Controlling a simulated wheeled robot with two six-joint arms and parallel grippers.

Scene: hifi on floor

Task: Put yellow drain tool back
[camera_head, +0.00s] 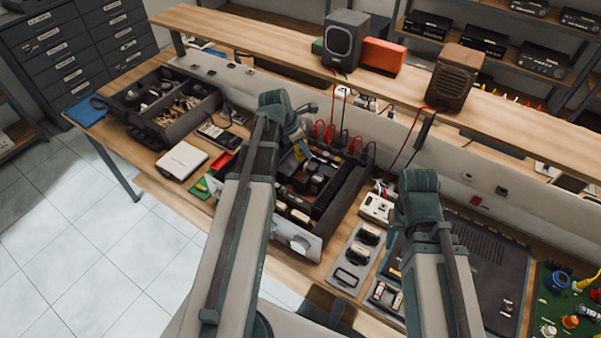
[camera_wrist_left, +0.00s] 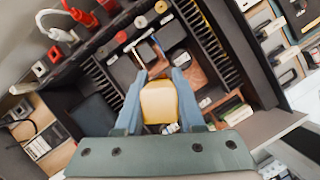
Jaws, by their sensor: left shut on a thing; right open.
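The yellow drain tool (camera_wrist_left: 160,102) is held between the two blue fingers of my left gripper (camera_wrist_left: 158,88) in the left wrist view. Its yellow body fills the gap, and its far end points toward the inside of the open hi-fi unit (camera_wrist_left: 225,50). I cannot tell whether its tip touches anything. In the head view, my left gripper (camera_head: 300,150) is over the back left of the open hi-fi chassis (camera_head: 347,205), partly hidden by my arm. My right arm is over the right part of the bench, and its gripper is hidden.
A dark divided parts tray (camera_head: 185,118) and a white box (camera_head: 181,160) are left of the chassis. A grey tool tray (camera_head: 345,278) and a dark flat panel (camera_head: 485,250) lie to the right. Red and black cables (camera_head: 330,130) hang behind the chassis. A shelf with speakers runs above.

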